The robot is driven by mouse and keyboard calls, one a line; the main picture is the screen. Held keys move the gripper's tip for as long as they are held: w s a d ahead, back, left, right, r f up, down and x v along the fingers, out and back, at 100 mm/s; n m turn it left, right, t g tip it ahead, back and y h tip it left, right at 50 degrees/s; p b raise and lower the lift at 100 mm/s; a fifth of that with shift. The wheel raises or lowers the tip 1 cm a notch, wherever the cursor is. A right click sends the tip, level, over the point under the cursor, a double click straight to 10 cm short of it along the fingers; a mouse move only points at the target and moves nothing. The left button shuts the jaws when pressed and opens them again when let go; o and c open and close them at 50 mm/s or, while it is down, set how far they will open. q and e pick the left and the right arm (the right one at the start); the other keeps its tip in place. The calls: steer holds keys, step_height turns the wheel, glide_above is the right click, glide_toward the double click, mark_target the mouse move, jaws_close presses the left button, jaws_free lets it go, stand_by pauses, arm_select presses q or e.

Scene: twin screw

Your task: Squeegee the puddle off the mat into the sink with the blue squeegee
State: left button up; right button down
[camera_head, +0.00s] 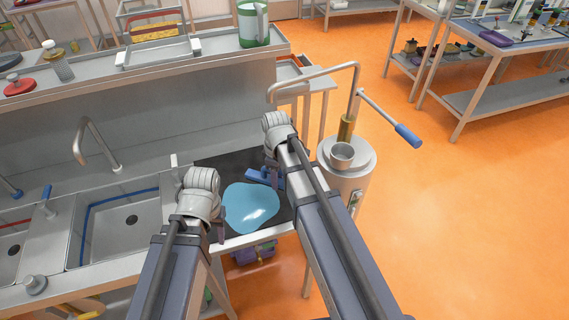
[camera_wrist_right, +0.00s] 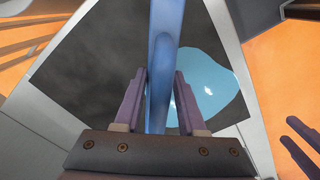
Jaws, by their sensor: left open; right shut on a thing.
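The light blue puddle (camera_head: 250,207) lies on the dark mat (camera_head: 213,165), toward its front edge. The blue squeegee (camera_head: 262,177) is on the mat side, right of and behind the puddle, partly hidden by my right arm. My right gripper (camera_head: 276,170) is shut on it; in the right wrist view the blue squeegee (camera_wrist_right: 160,80) stands between the fingers, with the puddle (camera_wrist_right: 208,85) beside it. My left gripper (camera_head: 219,228) is open at the puddle's left edge, its fingers partly hidden. The sink (camera_head: 118,228) with a blue inner line is left of the mat.
A faucet (camera_head: 98,145) stands behind the sink. A round metal canister (camera_head: 345,175) with a cup on top stands right of the mat, under a bent pipe. A raised shelf (camera_head: 200,55) runs along the back. The orange floor is open at right.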

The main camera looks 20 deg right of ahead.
step_height(320, 180, up, 2)
steer(key=m+p, duration=0.1)
steer(key=m, duration=0.2)
steer(key=shift+s+a, duration=0.1)
steer(key=shift+a, duration=0.05)
steer(key=m+p, duration=0.1)
steer(key=m, duration=0.1)
steer(key=r+m, duration=0.1)
steer(key=shift+r+m+p, duration=0.1)
steer(key=shift+m+p, duration=0.25)
steer(key=shift+m, duration=0.05)
steer(key=m, duration=0.3)
steer(key=shift+r+p, duration=0.4)
steer(key=shift+f, duration=0.2)
step_height(320, 180, down, 8)
steer(key=b, duration=0.8)
steer(key=shift+r, duration=0.25)
steer(key=shift+f+b, duration=0.55)
steer(key=shift+f, duration=0.05)
